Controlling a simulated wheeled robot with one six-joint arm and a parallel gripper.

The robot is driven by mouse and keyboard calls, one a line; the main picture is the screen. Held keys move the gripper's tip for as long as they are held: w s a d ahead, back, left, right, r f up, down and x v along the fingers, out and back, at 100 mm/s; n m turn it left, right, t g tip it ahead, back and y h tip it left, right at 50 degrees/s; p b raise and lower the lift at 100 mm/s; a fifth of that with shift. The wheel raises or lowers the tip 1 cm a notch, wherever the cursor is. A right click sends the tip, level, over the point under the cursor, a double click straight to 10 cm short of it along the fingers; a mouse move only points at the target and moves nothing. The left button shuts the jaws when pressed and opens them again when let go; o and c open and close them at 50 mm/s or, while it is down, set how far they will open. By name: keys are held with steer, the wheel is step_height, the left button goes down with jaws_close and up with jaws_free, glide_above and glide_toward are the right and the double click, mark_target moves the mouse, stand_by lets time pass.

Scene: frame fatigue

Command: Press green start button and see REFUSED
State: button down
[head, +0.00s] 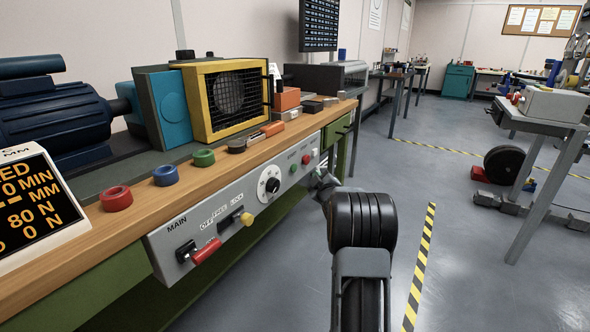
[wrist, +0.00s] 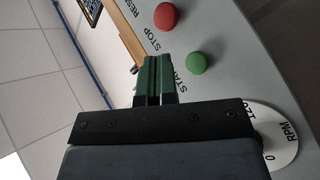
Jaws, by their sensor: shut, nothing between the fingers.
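The green start button (head: 293,168) is on the grey control panel (head: 215,222) along the bench front. In the wrist view the green button (wrist: 197,63) is to the right of my fingertips, beside the START label. The red stop button (wrist: 166,16) is above it. My gripper (wrist: 152,60) is shut and empty, its green fingers together, apart from the green button in the picture. In the head view my gripper (head: 320,178) is close to the panel's right end. The display (head: 35,210) at the left is cut off; its top line ends in "ED".
Red, blue and green rings stand on the wooden bench top (head: 130,232). A side table (head: 550,125) is at the right. The floor between is mostly clear.

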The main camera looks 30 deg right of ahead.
steer(key=shift+w+a+b, duration=0.15)
steer(key=shift+w+a, duration=0.25)
steer(key=shift+w, duration=0.4)
steer(key=shift+w+a+b, duration=0.1)
steer(key=shift+w+a, duration=0.3)
steer(key=shift+w, duration=0.35)
steer(key=shift+w+a+b, duration=0.15)
steer(key=shift+w+a, duration=0.25)
steer(key=shift+w, duration=0.4)
steer(key=shift+w+a, duration=0.1)
steer(key=shift+w, duration=0.05)
stand_by(0.3)
steer(key=shift+w+a+b, duration=0.15)
steer(key=shift+w+b, duration=0.1)
steer(key=shift+b, duration=0.1)
steer(key=shift+w+a, duration=0.2)
steer(key=shift+w, duration=0.2)
stand_by(0.7)
steer(key=shift+s+d+b, duration=0.1)
steer(key=shift+s+b, duration=0.05)
steer(key=shift+b, duration=0.2)
steer(key=shift+s+d, duration=0.3)
steer(key=shift+s, duration=0.3)
